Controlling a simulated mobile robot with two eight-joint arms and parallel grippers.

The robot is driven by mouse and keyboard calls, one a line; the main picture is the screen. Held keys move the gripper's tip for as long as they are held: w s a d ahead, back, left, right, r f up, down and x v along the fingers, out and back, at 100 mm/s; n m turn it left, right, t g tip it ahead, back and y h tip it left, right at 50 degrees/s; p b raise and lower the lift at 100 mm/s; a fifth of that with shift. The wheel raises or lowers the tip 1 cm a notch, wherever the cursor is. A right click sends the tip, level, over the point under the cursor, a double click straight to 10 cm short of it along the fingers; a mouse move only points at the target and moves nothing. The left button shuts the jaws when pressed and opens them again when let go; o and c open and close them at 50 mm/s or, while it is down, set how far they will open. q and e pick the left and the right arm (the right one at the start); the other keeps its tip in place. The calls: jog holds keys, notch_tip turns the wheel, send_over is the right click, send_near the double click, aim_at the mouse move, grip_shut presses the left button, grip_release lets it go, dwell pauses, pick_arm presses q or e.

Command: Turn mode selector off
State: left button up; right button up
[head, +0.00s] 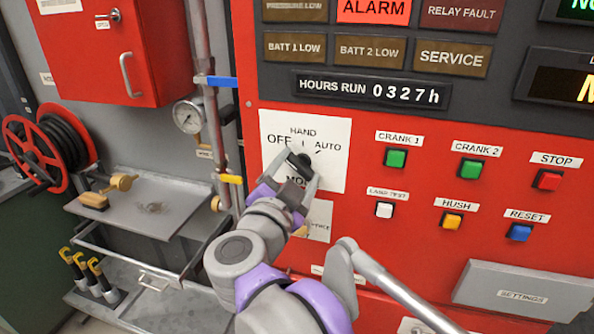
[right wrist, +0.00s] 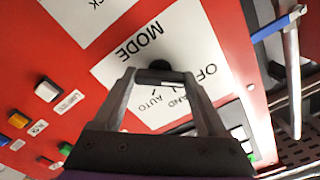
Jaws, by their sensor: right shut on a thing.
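The mode selector is a black knob (head: 300,160) on a white plate (head: 334,130) marked OFF, HAND, AUTO and MODE, on the red panel. My right gripper (head: 294,172) reaches up to it from below, with its fingers at the knob's two sides. In the right wrist view the knob (right wrist: 159,66) lies between the fingertips of my right gripper (right wrist: 160,76), which is shut on it. The fingers partly cover the knob, and I cannot tell which mark it points to. My left gripper is not in view.
Several push buttons sit right of the plate, including a white lamp test button (head: 384,210) and a green one (head: 396,159). A vertical pipe (head: 206,100) with a gauge (head: 188,116) runs left of the panel. A metal shelf (head: 165,212) stands lower left.

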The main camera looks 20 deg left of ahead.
jog(key=o, duration=1.3)
jog(key=s+b, duration=0.1)
jog(key=s, duration=1)
jog(key=shift+a, duration=0.15)
jog(key=shift+w, duration=0.15)
jog(key=w+d+f+n+g+y+p, duration=0.1)
jog(key=w+d+f+n+g+y, duration=0.2)
jog(key=d+f+n, duration=0.45)
jog(key=d+f+n+g+y, duration=0.2)
jog(key=d+f+n+y, duration=0.25)
jog(key=f, duration=0.65)
jog(key=s+d+f+m+g+h, duration=0.1)
jog(key=s+d+f+g+h, duration=0.2)
jog(key=s+d+f, duration=0.3)
jog(key=s+d+f+m+g+h, duration=0.2)
jog(key=s+d+f+g+h, duration=0.2)
jog(key=s+d+f, duration=0.3)
jog(key=d+f, duration=0.5)
jog(key=d, duration=0.1)
jog(key=shift+f+m+g+p, duration=0.3)
jog(key=shift+f+p, duration=0.05)
jog(key=shift+f, duration=0.05)
